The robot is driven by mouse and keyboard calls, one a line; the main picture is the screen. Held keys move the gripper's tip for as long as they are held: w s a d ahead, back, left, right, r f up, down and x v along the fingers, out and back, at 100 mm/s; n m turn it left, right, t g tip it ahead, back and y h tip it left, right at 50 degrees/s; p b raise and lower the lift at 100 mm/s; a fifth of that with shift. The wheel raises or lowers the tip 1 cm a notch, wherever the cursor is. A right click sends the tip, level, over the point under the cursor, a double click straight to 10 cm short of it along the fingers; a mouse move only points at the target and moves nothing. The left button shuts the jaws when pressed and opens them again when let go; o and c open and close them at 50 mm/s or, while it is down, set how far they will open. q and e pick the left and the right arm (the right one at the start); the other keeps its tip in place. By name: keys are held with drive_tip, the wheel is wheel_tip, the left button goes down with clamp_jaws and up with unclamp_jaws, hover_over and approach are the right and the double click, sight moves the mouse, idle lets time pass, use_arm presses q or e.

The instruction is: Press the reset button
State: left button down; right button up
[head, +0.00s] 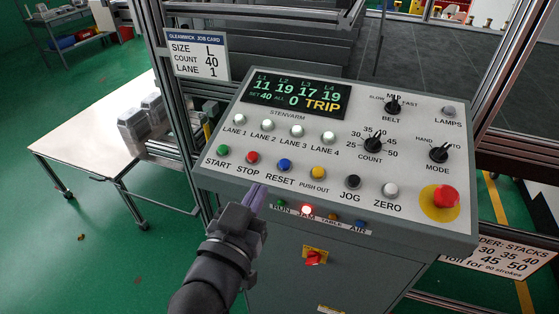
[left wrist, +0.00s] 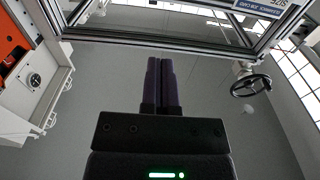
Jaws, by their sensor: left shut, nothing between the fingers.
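The blue reset button (head: 284,165) sits in the lower row of the sloped control panel (head: 225,130), with the label RESET under it. The red stop button (head: 251,157) is to its left and the yellow push-out button (head: 318,172) to its right. My left gripper (head: 258,190) is shut and empty, just in front of the panel's front edge, below and left of the blue button and apart from it. Its purple fingers also show closed together in the left wrist view (left wrist: 160,82). The panel display (head: 296,96) reads TRIP. My right gripper is not in view.
A red mushroom button (head: 445,196) is at the panel's right end. The JAM lamp (head: 306,210) glows red on the front face. A red rotary switch (head: 315,257) is on the cabinet below. A table (head: 85,150) with metal parts stands at the left.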

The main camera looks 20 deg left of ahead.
use_arm(q)
drive_tip(key=p, duration=0.1)
hover_over(280, 180)
drive_tip(key=s, duration=0.1)
drive_tip(key=shift+s+r, duration=0.2)
drive_tip(key=shift+r, duration=0.05)
drive_tip(key=f, duration=0.1)
drive_tip(key=w+f, duration=0.1)
drive_tip(key=shift+w+f, duration=0.1)
drive_tip(key=shift+f, duration=0.2)
drive_tip(key=shift+w+f, duration=0.2)
drive_tip(key=shift+f, duration=0.5)
